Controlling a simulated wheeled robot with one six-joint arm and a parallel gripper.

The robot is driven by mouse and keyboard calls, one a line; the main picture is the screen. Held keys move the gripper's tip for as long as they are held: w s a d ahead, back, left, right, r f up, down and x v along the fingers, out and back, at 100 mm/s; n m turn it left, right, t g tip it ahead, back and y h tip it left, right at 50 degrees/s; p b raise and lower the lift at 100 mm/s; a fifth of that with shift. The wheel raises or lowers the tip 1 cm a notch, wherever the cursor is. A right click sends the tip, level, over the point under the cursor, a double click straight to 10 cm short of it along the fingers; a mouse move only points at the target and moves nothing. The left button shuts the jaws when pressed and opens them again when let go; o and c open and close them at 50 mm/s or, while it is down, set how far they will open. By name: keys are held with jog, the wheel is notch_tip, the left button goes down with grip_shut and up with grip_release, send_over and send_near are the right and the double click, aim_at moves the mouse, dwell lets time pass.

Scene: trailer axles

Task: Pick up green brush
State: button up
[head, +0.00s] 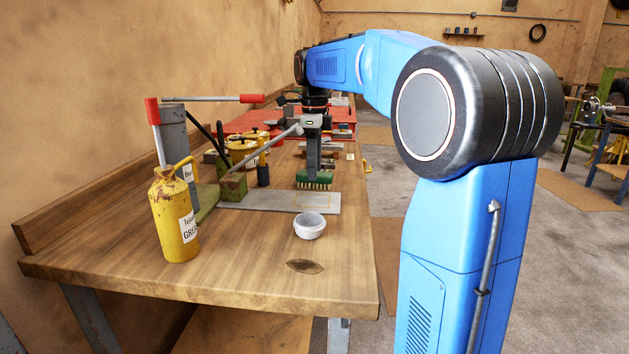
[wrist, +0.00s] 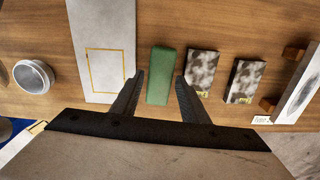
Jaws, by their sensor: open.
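The green brush (head: 314,179) shows in the head view as a green block with pale bristles pointing down, under my gripper (head: 313,160). In the wrist view the green brush (wrist: 161,75) is a plain green block lying lengthwise between the two dark fingers of my gripper (wrist: 159,84). The fingers are open, one on each side, with a small gap to the brush. Whether the bristles touch the bench cannot be told.
A grey plate with a yellow outlined square (wrist: 105,40) lies left of the brush. Two speckled blocks (wrist: 201,69) (wrist: 243,80) lie to its right. A white bowl (head: 309,226) and a yellow bottle (head: 173,215) stand on the wooden bench (head: 250,280). A metal lever (head: 265,148) reaches close to my gripper.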

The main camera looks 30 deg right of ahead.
jog(key=shift+f, duration=1.3)
jog(key=shift+c, duration=0.6)
jog(key=c, duration=0.7)
jog(key=shift+r, duration=0.1)
notch_tip(320, 180, up, 10)
jog(key=shift+f, duration=0.1)
